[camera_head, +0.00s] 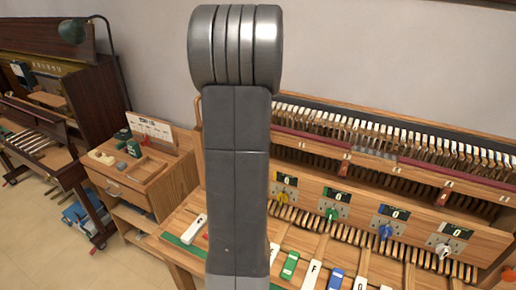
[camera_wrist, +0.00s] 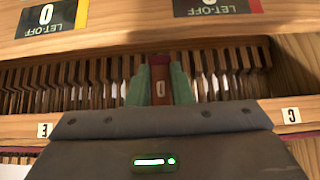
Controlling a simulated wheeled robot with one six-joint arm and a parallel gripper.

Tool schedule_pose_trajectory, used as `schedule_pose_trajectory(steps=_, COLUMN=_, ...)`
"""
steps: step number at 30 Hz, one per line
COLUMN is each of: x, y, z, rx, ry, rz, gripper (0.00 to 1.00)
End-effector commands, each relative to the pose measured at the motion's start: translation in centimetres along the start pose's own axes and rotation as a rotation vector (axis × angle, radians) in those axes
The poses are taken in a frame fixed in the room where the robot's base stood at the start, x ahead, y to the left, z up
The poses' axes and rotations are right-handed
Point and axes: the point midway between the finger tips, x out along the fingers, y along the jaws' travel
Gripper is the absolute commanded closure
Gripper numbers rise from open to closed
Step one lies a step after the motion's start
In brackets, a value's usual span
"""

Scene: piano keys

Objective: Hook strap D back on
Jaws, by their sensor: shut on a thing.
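In the wrist view, my gripper (camera_wrist: 160,77) has its two green fingers closed on the sides of a dark brown strap tab (camera_wrist: 160,92). The tab has a maroon end and a pale mark that reads like D or 0. It stands between the small white E label (camera_wrist: 45,130) and C label (camera_wrist: 291,115) on the wooden rail (camera_wrist: 20,130). My gripper body hides the tab's near end, so I cannot tell whether it touches a hook. In the head view my upright arm covers this spot, and neither gripper nor tab shows there.
Wooden action parts (camera_wrist: 105,75) line the slot behind the fingers. A wooden panel with LET-OFF plates (camera_wrist: 45,17) overhangs it. In the head view, coloured knobs (camera_head: 386,232) stick out of the right panel, and loose keys (camera_head: 289,265) lie in front. A wooden cabinet (camera_head: 150,180) stands left.

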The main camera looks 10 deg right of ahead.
Motion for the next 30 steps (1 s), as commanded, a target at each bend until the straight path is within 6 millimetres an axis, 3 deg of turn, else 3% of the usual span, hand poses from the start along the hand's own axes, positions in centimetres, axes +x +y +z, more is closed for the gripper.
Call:
schedule_pose_trajectory(steps=9, x=0.0, y=0.0, z=0.0, rx=0.001, ry=0.0, rz=0.0, gripper=1.0)
schedule_pose_trajectory(steps=10, x=0.0, y=0.0, z=0.0, rx=0.001, ry=0.0, rz=0.0, gripper=0.77)
schedule_pose_trajectory(steps=13, x=0.0, y=0.0, z=0.0, rx=0.001, ry=0.0, rz=0.0, gripper=0.58)
schedule_pose_trajectory(steps=23, x=-0.2, y=0.0, z=0.0, rx=0.0, ry=0.0, rz=0.0, gripper=0.58)
schedule_pose_trajectory(steps=30, x=-3.0, y=0.0, z=-0.1, rx=0.001, ry=0.003, rz=-0.001, gripper=0.58)
